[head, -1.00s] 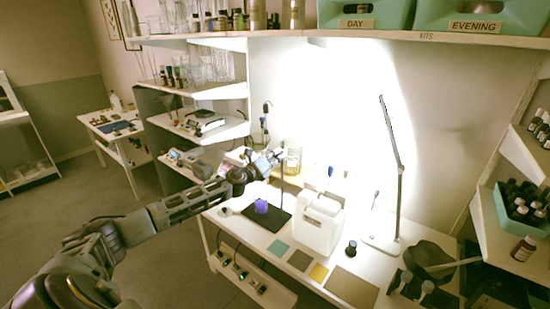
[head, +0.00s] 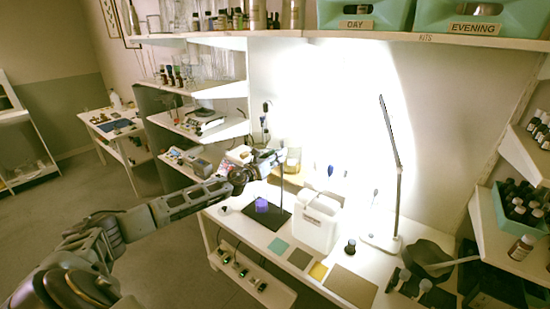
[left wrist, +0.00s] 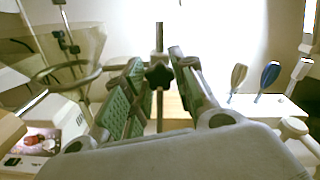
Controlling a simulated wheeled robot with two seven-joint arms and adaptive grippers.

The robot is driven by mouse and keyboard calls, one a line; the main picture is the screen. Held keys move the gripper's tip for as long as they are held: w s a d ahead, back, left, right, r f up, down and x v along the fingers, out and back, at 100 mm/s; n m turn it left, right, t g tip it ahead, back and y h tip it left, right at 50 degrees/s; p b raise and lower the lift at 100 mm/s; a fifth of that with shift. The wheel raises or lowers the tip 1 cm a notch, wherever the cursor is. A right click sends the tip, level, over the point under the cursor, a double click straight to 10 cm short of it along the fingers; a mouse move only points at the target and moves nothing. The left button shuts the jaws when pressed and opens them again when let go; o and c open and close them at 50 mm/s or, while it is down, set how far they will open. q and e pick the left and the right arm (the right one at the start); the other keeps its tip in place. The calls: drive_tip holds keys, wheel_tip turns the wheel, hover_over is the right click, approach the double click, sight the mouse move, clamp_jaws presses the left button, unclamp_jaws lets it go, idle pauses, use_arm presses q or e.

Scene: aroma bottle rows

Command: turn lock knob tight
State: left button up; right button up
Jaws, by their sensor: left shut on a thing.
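A black star-shaped lock knob (left wrist: 158,76) shows in the left wrist view, between the green-padded fingers of my left gripper (left wrist: 155,68), in front of a dark upright rod (left wrist: 159,38). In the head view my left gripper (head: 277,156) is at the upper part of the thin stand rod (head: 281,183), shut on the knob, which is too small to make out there. The rod rises from a black base plate (head: 280,221) on the white bench. My right gripper is not in view.
A white container (head: 317,226) stands right of the stand, with a lamp (head: 398,190) behind it. Colored mats (head: 278,247) lie along the bench front. A glass jar (head: 293,161) is close behind the gripper. Shelves with bottles and glassware are at left.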

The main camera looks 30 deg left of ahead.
use_arm(q)
drive_tip(key=o, duration=1)
drive_tip(key=shift+o, duration=0.2)
drive_tip(key=shift+s, duration=0.15)
drive_tip(key=s+a, duration=0.1)
drive_tip(key=s, duration=1)
drive_tip(key=shift+s, duration=0.15)
idle(1.3)
drive_tip(key=shift+s, duration=0.2)
idle(0.6)
idle(0.4)
